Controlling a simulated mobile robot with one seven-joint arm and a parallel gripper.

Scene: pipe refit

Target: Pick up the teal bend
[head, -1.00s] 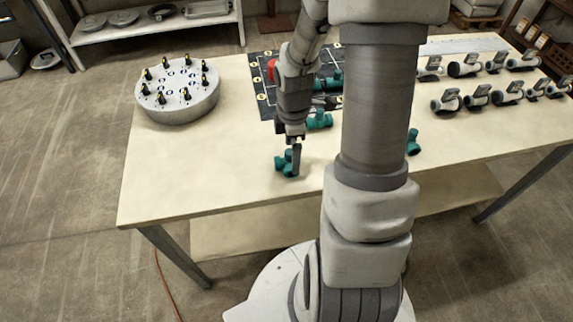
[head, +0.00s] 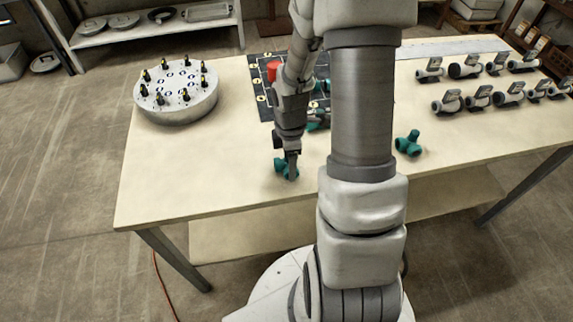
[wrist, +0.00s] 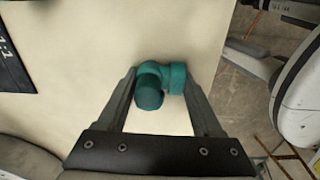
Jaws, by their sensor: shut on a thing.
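The teal bend (wrist: 149,92) sits between the two fingers of my gripper (wrist: 162,84) in the wrist view. My gripper is shut on it, low over the pale table top. In the head view the bend (head: 280,167) shows beside my gripper (head: 291,174) near the table's front left part, partly hidden by the fingers. I cannot tell whether it still touches the table.
Another teal fitting (head: 408,143) lies right of my arm. A dark marked mat (head: 262,104) with a red part (head: 273,70) lies behind my gripper. A round grey flange (head: 177,104) stands at left. Several grey valve pieces (head: 447,102) stand at right. The front left table is clear.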

